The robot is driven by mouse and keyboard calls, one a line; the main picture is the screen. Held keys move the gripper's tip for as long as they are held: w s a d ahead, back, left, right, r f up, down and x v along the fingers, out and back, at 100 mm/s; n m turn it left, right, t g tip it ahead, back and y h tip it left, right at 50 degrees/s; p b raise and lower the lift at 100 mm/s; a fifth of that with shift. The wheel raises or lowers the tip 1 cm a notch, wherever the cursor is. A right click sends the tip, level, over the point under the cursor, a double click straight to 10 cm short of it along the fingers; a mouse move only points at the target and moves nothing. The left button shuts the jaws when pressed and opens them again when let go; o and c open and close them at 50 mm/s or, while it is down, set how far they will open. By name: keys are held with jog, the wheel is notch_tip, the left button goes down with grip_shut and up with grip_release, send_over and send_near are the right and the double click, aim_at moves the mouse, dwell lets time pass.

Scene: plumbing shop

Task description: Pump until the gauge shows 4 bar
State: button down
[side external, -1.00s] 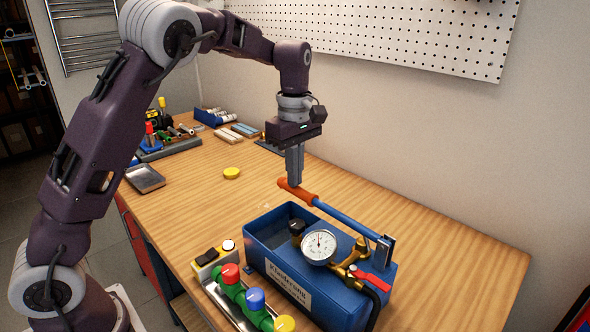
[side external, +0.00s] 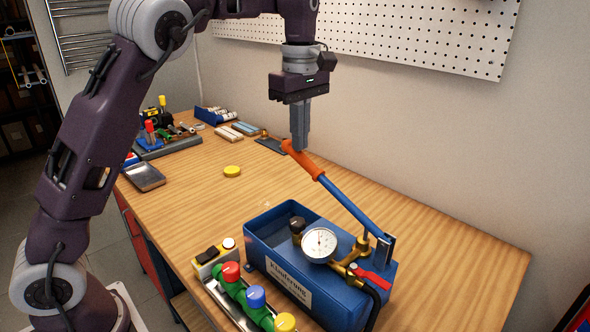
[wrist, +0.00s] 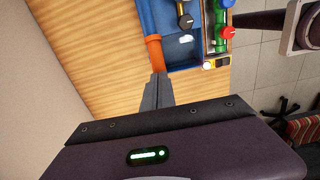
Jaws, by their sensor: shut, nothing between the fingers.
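The blue test pump (side external: 325,295) stands on the bench with its open tank at the left. Its lever (side external: 345,203) slopes up to the left and ends in an orange grip (side external: 303,160). The white round gauge (side external: 319,244) faces the side camera; its needle points roughly upward, and its numbers are too small to read. My gripper (side external: 300,146) is shut and empty, pointing down, with its fingertips at the raised end of the orange grip. In the wrist view the fingers (wrist: 157,84) meet near the orange grip (wrist: 154,53); contact cannot be told for sure.
A yellow disc (side external: 232,171) lies on clear bench. Tools and trays sit at the back left.

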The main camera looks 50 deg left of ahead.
jog(key=shift+a+f, duration=0.85)
jog(key=shift+f, duration=4.45)
jog(key=r, duration=0.4)
jog(key=d+r, duration=0.1)
jog(key=r, duration=0.3)
jog(key=d+r, duration=0.1)
jog(key=r, duration=0.3)
jog(key=shift+r, duration=0.15)
notch_tip(320, 180, up, 5)
jog(key=shift+f, duration=0.1)
jog(key=s+d+m+t+h, duration=0.15)
jog(key=s+m+t, duration=0.25)
jog(key=s+m, duration=1.3)
jog(key=s+d+f, duration=0.1)
jog(key=s+f, duration=0.3)
jog(key=s, duration=0.2)
jog(key=s+d+f+m+t+y, duration=0.1)
jog(key=s+f, duration=0.3)
jog(key=s, duration=0.2)
jog(key=shift+s+f+t, duration=0.15)
jog(key=shift+s+t, duration=0.15)
